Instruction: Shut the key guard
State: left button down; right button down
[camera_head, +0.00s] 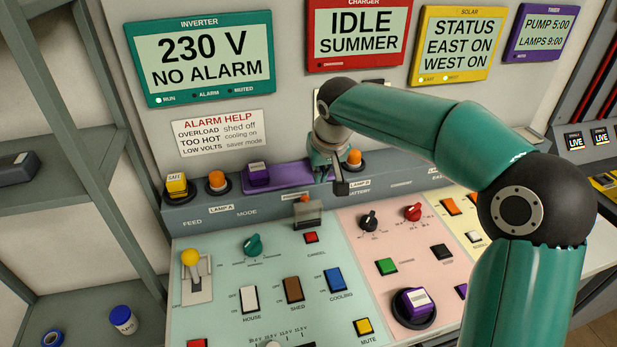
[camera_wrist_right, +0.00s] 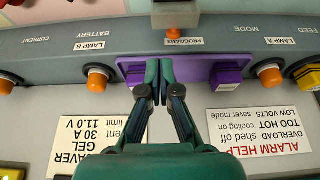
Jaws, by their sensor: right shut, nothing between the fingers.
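What looks like the key guard, a small grey box-like cover (camera_head: 307,214), stands at the top of the green panel, with a small orange piece (camera_head: 303,199) just behind it. The guard also shows at the top edge of the wrist view (camera_wrist_right: 175,14). I cannot tell whether it is open or shut. My right gripper (camera_head: 322,177) is shut and empty, beyond the guard, over the purple strip (camera_head: 290,177). In the wrist view its fingertips (camera_wrist_right: 159,66) are together, apart from the guard, between two purple blocks. My left gripper is not in view.
Orange lamps (camera_head: 217,181) (camera_head: 354,158) and a yellow block (camera_head: 176,185) line the ledge. A yellow-tipped lever (camera_head: 191,258), a green knob (camera_head: 253,244) and several switches crowd the panel near the guard. Display screens (camera_head: 201,56) hang on the wall behind.

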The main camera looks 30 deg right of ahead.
jog(key=a+p+x, duration=0.1)
jog(key=x, duration=0.8)
jog(key=shift+w+d+f+p, duration=0.3)
jog(key=shift+d+f, duration=0.1)
jog(key=shift+d, duration=0.1)
jog(key=shift+s, duration=0.1)
jog(key=shift+a+b, duration=0.1)
jog(key=shift+b, duration=0.45)
jog(key=shift+s, duration=0.1)
